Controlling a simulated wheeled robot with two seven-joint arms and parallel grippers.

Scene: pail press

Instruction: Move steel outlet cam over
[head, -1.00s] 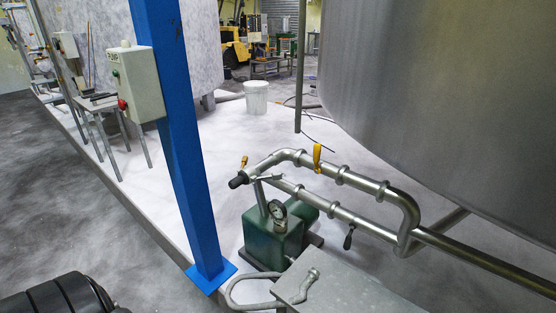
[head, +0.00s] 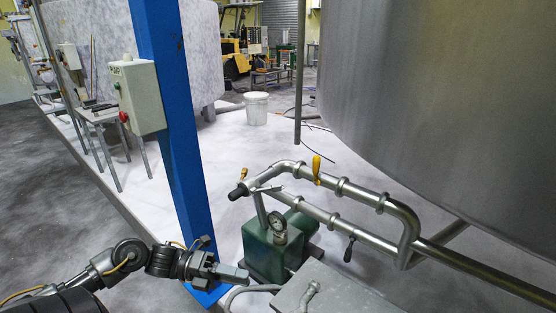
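Steel pipework (head: 345,187) runs above a green pump (head: 270,250) with a round gauge (head: 278,221). At the pipe's left end is a black grip (head: 238,192), and a short steel lever (head: 265,189) lies beside it. I cannot tell for sure which part is the outlet cam. Yellow levers (head: 316,167) and a black-handled lever (head: 349,251) are also on the pipes. My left gripper (head: 240,274) is left of the pump and below the pipe end, touching no lever that I can see. Its finger gap is not clear. My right gripper is out of view.
A blue post (head: 175,120) with a switch box (head: 138,97) stands just behind my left gripper. A grey metal plate (head: 335,290) lies in front of the pump. A large steel tank (head: 440,100) fills the right. A white pail (head: 256,108) stands farther back.

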